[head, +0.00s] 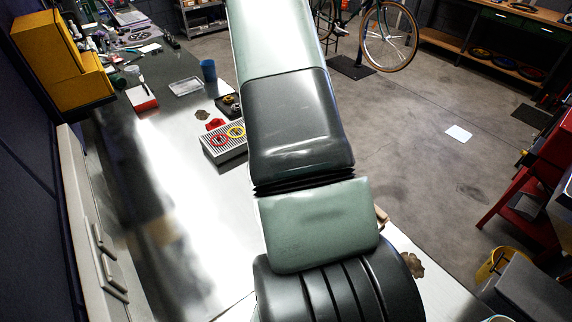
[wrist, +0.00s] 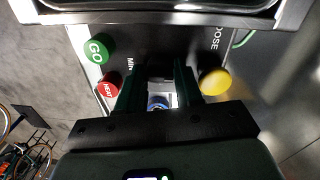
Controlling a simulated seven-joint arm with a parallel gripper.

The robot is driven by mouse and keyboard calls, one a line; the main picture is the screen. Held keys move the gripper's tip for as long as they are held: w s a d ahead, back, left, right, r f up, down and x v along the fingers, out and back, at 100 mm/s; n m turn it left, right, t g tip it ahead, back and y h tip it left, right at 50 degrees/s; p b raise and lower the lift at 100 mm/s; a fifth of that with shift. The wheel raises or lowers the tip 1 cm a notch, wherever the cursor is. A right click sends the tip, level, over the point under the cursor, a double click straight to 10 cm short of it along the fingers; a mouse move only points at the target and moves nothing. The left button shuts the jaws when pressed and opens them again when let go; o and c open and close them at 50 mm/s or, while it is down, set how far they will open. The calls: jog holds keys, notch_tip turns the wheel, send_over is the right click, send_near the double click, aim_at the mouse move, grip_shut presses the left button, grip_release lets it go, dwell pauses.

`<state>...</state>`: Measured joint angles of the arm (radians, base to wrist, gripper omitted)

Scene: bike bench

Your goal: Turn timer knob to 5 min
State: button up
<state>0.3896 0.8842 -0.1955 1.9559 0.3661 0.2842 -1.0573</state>
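In the wrist view, a dark control panel (wrist: 135,45) carries a green GO button (wrist: 96,49), a red HEAT button (wrist: 108,84) and a yellow round control (wrist: 214,81). The labels "MIN" and "DOSE" are partly readable. My gripper (wrist: 163,68) has its two dark fingers over the panel, next to the MIN label, with a gap between them. A dark shape shows between the fingertips, and a blue round part (wrist: 158,102) shows lower in the gap. I cannot make out the timer knob, its pointer or the 5 min mark. In the head view my arm hides the panel and gripper.
The metal bench (head: 180,210) is mostly clear to the left of my arm. A grey slotted tray (head: 224,147) with coloured rings, a blue cup (head: 208,70) and a red-and-white box (head: 141,98) stand on it. A yellow cabinet (head: 62,60) is at the back left.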

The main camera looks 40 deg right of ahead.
jog(key=shift+a, duration=0.1)
jog(key=c, duration=0.5)
jog(key=shift+m, duration=0.3)
jog(key=m, duration=0.7)
jog(key=shift+g, duration=0.3)
jog(key=m, duration=0.5)
jog(key=shift+m, duration=0.3)
jog(key=m, duration=0.5)
jog(key=shift+w+y, duration=0.1)
jog(key=shift+y, duration=0.3)
jog(key=shift+m, duration=0.3)
